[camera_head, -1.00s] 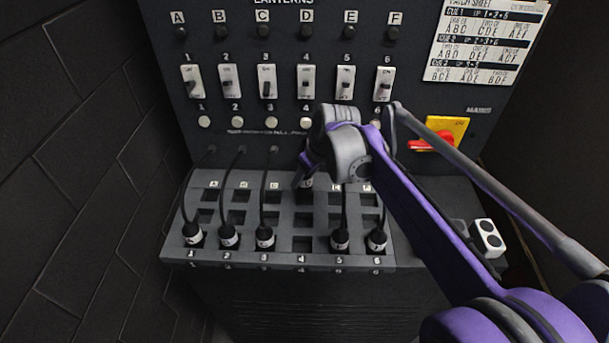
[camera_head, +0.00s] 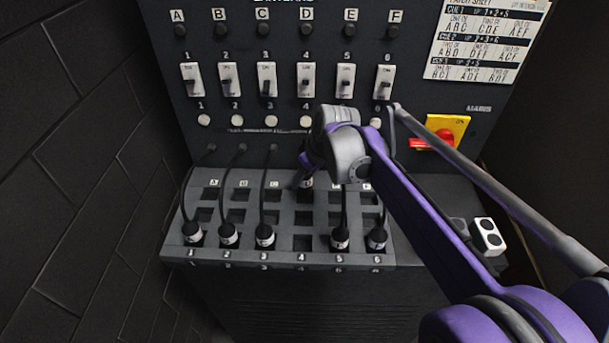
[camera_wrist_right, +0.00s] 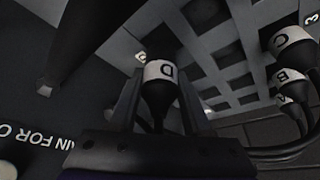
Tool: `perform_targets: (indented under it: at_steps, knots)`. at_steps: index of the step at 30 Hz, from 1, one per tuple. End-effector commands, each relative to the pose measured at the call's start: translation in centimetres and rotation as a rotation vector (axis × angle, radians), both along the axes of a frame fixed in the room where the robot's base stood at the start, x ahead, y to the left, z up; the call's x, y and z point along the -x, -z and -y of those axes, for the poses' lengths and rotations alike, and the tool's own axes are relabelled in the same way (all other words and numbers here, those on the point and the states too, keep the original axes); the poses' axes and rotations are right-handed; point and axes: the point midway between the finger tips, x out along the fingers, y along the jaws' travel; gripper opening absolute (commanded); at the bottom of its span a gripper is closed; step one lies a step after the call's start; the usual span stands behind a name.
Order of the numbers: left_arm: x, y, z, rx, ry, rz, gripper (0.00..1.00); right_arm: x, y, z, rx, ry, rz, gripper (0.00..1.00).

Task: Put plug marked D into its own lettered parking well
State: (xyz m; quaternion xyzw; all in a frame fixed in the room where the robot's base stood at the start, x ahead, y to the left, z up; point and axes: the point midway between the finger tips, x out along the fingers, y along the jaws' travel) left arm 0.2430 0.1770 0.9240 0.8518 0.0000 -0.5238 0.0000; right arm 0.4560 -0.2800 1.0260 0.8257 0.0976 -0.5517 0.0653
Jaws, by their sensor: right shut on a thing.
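Plug D (camera_wrist_right: 160,82), black with a white band lettered D, is between the fingers of my right gripper (camera_wrist_right: 157,105) in the right wrist view. The gripper is shut on it. In the head view my right gripper (camera_head: 307,172) is at the top, lettered row of the grey well panel (camera_head: 302,258), in the fourth column. My left gripper is not in view.
Other corded plugs, such as plug C (camera_head: 265,237), stand in the front numbered row; its fourth column is empty. Cords rise to the upright board (camera_head: 290,60) with switches and buttons. A red-handled switch (camera_head: 432,143) and a white two-hole block (camera_head: 488,238) are at right.

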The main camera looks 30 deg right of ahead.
Motion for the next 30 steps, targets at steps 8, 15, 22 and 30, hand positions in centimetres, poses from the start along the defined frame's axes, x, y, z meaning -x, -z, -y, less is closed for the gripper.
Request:
perform_targets:
  at_steps: [8, 15, 22, 30]
  knots:
    - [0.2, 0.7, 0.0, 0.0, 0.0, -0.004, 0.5, 0.0, 1.0, 0.0, 0.0, 0.0, 0.0, 0.0]
    - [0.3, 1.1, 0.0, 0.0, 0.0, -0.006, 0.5, 0.0, 1.7, 0.0, 0.0, 0.0, 0.0, 0.0]
    - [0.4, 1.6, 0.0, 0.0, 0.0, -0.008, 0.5, 0.0, 2.4, 0.0, 0.0, 0.0, 0.0, 0.0]
    - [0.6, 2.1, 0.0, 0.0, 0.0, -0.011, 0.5, 0.0, 3.2, 0.0, 0.0, 0.0, 0.0, 0.0]
